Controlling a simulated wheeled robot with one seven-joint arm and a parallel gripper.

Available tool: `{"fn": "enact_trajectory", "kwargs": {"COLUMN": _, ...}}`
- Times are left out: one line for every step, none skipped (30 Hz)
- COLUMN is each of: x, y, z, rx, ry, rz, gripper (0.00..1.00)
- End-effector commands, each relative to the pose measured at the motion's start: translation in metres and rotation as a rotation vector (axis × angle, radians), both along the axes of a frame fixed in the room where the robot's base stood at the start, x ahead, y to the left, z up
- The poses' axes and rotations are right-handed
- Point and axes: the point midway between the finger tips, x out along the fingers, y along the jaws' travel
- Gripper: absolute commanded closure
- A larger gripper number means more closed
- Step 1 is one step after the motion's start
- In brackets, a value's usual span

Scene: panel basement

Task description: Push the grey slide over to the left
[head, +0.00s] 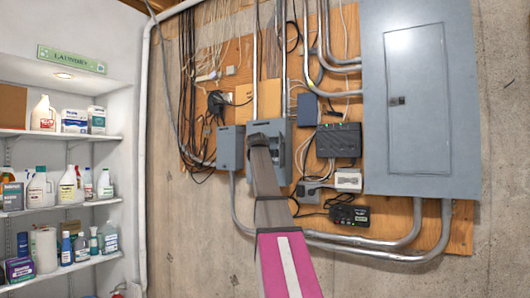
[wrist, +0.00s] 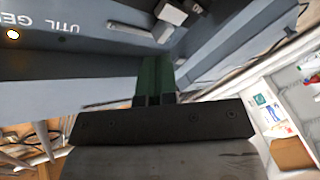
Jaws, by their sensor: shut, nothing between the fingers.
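A grey box with white lettering reading UTIL and part of GE (wrist: 62,27) fills the upper part of the wrist view, upside down. A pale grey block (wrist: 169,14) on a thin bar sits on its face and looks like the slide, though I cannot be sure. My gripper (wrist: 155,70) is shut and empty, its dark green fingers reaching in beside the box, close to the block. I cannot tell whether they touch anything. In the head view the grey box (head: 285,128) is mostly behind my arm, which hides the slide and fingertips.
A smaller grey box (head: 230,148) stands just left, and a large grey panel (head: 420,100) is on the right. Black devices (head: 338,140), cables and metal conduits crowd the plywood board (head: 245,60). Shelves of bottles (head: 60,135) are at the far left.

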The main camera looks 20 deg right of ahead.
Motion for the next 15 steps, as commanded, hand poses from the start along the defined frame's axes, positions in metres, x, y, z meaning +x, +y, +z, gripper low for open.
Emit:
{"fn": "enact_trajectory", "kwargs": {"x": -0.003, "y": 0.004, "z": -0.001, "rx": 0.000, "ry": -0.001, "rz": 0.001, "gripper": 1.00}}
{"fn": "enact_trajectory", "kwargs": {"x": -0.005, "y": 0.005, "z": -0.001, "rx": 0.000, "ry": -0.001, "rz": 0.001, "gripper": 1.00}}
{"fn": "enact_trajectory", "kwargs": {"x": -0.006, "y": 0.008, "z": 0.000, "rx": 0.000, "ry": -0.001, "rz": 0.001, "gripper": 1.00}}
{"fn": "enact_trajectory", "kwargs": {"x": -0.008, "y": 0.009, "z": -0.001, "rx": 0.000, "ry": 0.000, "rz": 0.001, "gripper": 1.00}}
{"fn": "enact_trajectory", "kwargs": {"x": -0.009, "y": 0.011, "z": 0.000, "rx": 0.000, "ry": 0.000, "rz": 0.001, "gripper": 1.00}}
{"fn": "enact_trajectory", "kwargs": {"x": -0.011, "y": 0.013, "z": 0.000, "rx": 0.000, "ry": -0.001, "rz": 0.002, "gripper": 1.00}}
{"fn": "enact_trajectory", "kwargs": {"x": -0.012, "y": 0.015, "z": 0.000, "rx": 0.000, "ry": -0.001, "rz": 0.002, "gripper": 1.00}}
{"fn": "enact_trajectory", "kwargs": {"x": -0.013, "y": 0.017, "z": 0.000, "rx": 0.000, "ry": -0.001, "rz": 0.002, "gripper": 1.00}}
{"fn": "enact_trajectory", "kwargs": {"x": -0.015, "y": 0.019, "z": 0.000, "rx": -0.001, "ry": -0.001, "rz": 0.001, "gripper": 1.00}}
{"fn": "enact_trajectory", "kwargs": {"x": -0.016, "y": 0.020, "z": 0.000, "rx": -0.001, "ry": -0.001, "rz": 0.001, "gripper": 1.00}}
{"fn": "enact_trajectory", "kwargs": {"x": -0.017, "y": 0.022, "z": 0.000, "rx": 0.000, "ry": -0.001, "rz": 0.001, "gripper": 1.00}}
{"fn": "enact_trajectory", "kwargs": {"x": -0.019, "y": 0.024, "z": 0.000, "rx": 0.000, "ry": -0.001, "rz": 0.001, "gripper": 1.00}}
{"fn": "enact_trajectory", "kwargs": {"x": -0.020, "y": 0.025, "z": 0.000, "rx": 0.001, "ry": -0.001, "rz": 0.001, "gripper": 1.00}}
{"fn": "enact_trajectory", "kwargs": {"x": -0.022, "y": 0.027, "z": 0.000, "rx": 0.001, "ry": -0.001, "rz": 0.001, "gripper": 1.00}}
{"fn": "enact_trajectory", "kwargs": {"x": -0.023, "y": 0.029, "z": 0.000, "rx": 0.001, "ry": -0.001, "rz": 0.001, "gripper": 1.00}}
